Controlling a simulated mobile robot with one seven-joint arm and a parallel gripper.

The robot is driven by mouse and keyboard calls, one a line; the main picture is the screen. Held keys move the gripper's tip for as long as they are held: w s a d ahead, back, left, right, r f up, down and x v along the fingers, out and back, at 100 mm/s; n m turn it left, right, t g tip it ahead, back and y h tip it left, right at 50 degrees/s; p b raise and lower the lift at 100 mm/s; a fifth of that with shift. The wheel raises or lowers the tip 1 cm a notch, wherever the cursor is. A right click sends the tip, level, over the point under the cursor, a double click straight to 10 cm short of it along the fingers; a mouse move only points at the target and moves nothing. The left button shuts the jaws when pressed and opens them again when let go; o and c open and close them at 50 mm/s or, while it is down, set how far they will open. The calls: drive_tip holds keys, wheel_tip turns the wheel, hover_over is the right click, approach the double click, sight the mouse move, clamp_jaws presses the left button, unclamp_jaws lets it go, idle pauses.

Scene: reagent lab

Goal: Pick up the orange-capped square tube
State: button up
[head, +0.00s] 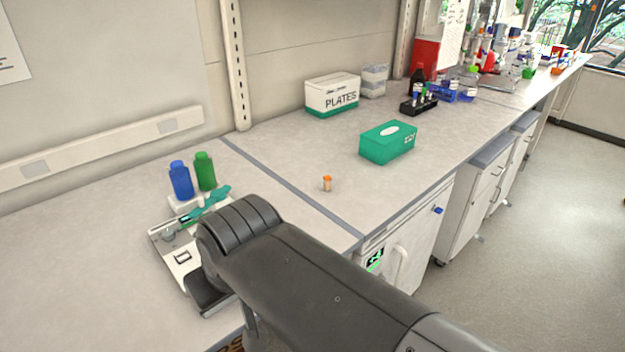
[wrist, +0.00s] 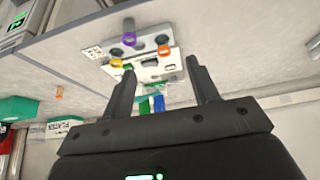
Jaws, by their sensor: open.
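In the head view my arm hides most of the gripper.
A green box (head: 387,143) and a PLATES box (head: 332,95) stand farther back.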

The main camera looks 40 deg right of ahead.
drive_tip(key=shift+c, duration=1)
